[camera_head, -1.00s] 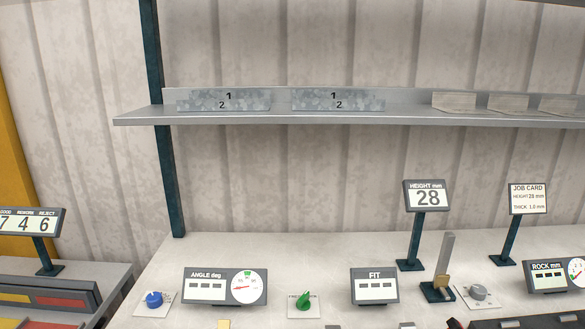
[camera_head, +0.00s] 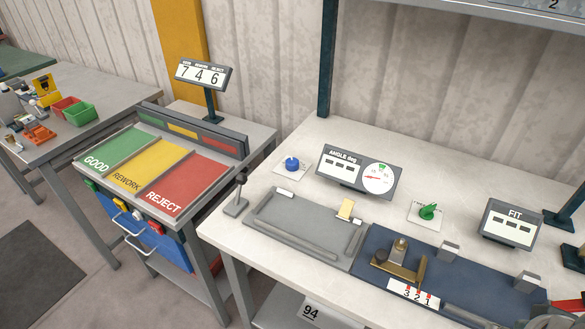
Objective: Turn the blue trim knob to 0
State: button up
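The blue trim knob (camera_head: 292,163) sits on a small white plate at the back left of the white bench, just left of the ANGLE deg display (camera_head: 359,172). Its pointer and scale marks are too small to read. The ANGLE display shows only dashes beside a round dial with a red needle. My gripper is not in view.
A green knob (camera_head: 428,212) and a FIT display (camera_head: 510,224) stand further right. A grey tray (camera_head: 305,226) and a blue fixture (camera_head: 445,267) lie in front. A small upright lever (camera_head: 238,193) stands at the left edge. The GOOD, REWORK and REJECT table (camera_head: 262,139) is left.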

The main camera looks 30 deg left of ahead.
aim_at(291, 163)
jog(key=j+u, duration=0.15)
jog(key=j, duration=0.55)
jog(key=j+u, duration=0.1)
jog(key=j, duration=0.55)
jog(key=i+j+u, duration=0.15)
jog(key=j, duration=0.5)
